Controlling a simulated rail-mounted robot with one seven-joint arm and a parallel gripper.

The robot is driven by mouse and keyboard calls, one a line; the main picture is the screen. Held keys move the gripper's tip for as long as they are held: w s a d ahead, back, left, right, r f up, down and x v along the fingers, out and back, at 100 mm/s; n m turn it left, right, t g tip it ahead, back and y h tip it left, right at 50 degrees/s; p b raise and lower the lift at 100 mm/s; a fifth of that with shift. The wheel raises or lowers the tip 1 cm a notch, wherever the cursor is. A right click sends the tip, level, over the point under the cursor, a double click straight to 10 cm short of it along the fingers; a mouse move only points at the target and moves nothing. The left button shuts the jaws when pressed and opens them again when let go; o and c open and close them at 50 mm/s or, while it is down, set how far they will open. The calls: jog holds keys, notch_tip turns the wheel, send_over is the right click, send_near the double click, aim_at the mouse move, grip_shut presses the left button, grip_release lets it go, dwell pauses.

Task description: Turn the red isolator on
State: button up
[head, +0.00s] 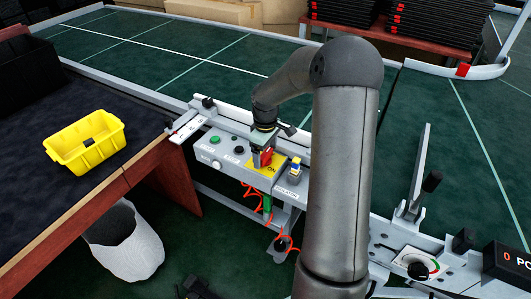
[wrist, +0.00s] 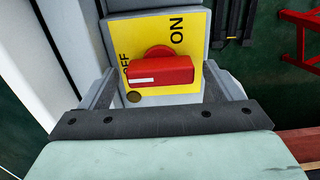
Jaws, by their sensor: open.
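The red isolator (wrist: 158,72) is a rotary handle on a yellow plate (wrist: 186,28) marked ON and OFF. In the wrist view the handle lies nearly crosswise, and its white line (wrist: 147,80) is at the OFF side. My gripper (wrist: 159,70) is open, with one finger on each side of the handle. I cannot tell whether either finger touches it. In the head view my gripper (head: 264,147) is over the isolator on the grey control panel and hides part of it. The yellow plate (head: 279,168) shows beside it.
The control panel (head: 211,145) has green and black buttons. A yellow bin (head: 85,143) sits on the dark table at left. The green conveyor belt (head: 180,60) runs behind.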

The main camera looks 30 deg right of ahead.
jog(key=shift+f, duration=0.25)
jog(key=c, duration=1)
